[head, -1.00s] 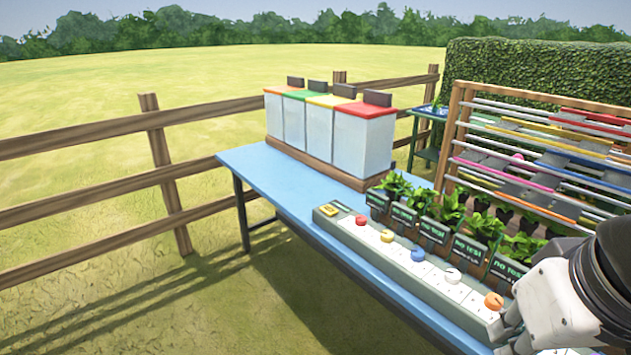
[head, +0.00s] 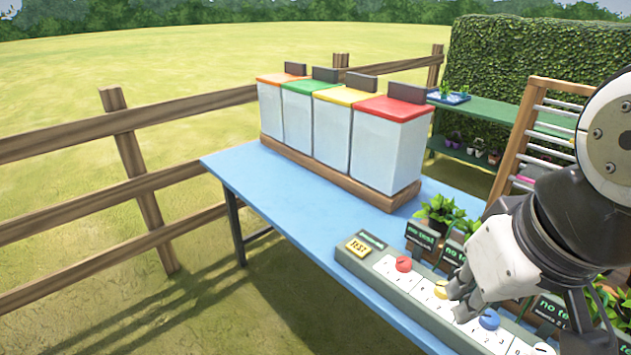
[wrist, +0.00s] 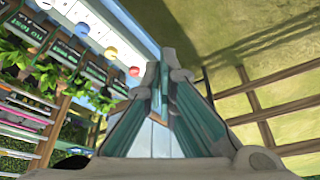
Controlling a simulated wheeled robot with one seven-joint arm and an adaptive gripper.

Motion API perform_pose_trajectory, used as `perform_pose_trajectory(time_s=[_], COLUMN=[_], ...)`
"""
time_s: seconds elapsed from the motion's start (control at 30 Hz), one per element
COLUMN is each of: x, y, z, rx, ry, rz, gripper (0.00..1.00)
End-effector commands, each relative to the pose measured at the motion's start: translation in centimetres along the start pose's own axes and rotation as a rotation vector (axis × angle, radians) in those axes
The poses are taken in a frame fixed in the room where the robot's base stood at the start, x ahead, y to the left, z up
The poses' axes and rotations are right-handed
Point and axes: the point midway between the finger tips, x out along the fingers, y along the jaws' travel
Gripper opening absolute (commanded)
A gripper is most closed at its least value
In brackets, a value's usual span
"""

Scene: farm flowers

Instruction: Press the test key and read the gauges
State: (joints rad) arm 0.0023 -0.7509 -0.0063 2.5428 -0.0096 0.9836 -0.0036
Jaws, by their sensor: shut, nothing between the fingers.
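The yellow key (head: 358,247) sits at the left end of a long grey panel (head: 410,303) on the blue table. Small dark gauge displays (head: 422,236) stand behind the panel in front of potted plants; the legible ones read "no test". My gripper (head: 457,303) is shut and empty, over the panel near the yellow knob (head: 441,289), to the right of the key. Whether it touches the panel I cannot tell. In the wrist view the shut fingers (wrist: 160,75) point along the table, with the red knob (wrist: 133,71) just left of them. My arm hides part of the gauge row.
A red knob (head: 403,264) and a blue knob (head: 489,320) also sit on the panel. Several white bins with coloured lids (head: 379,150) stand at the back of the blue table (head: 300,222). A wooden fence (head: 130,155) runs behind. The table's middle is clear.

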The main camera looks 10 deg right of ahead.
Motion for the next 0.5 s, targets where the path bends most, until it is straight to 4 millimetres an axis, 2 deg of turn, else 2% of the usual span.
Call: perform_pose_trajectory(time_s=[0.2, 0.3, 0.37, 0.47, 0.5], x=[0.0, 0.2, 0.5, 1.4, 2.0], y=[0.0, 0.3, 0.7, 1.7, 2.2], z=[0.0, -0.7, -1.8, -4.8, -6.4], rx=[0.0, -0.009, -0.024, -0.07, -0.098], ry=[0.0, 0.006, 0.014, 0.041, 0.054], rz=[0.0, 0.011, 0.028, 0.072, 0.093], gripper=[0.0, 0.0, 0.0, 0.0, 0.0])
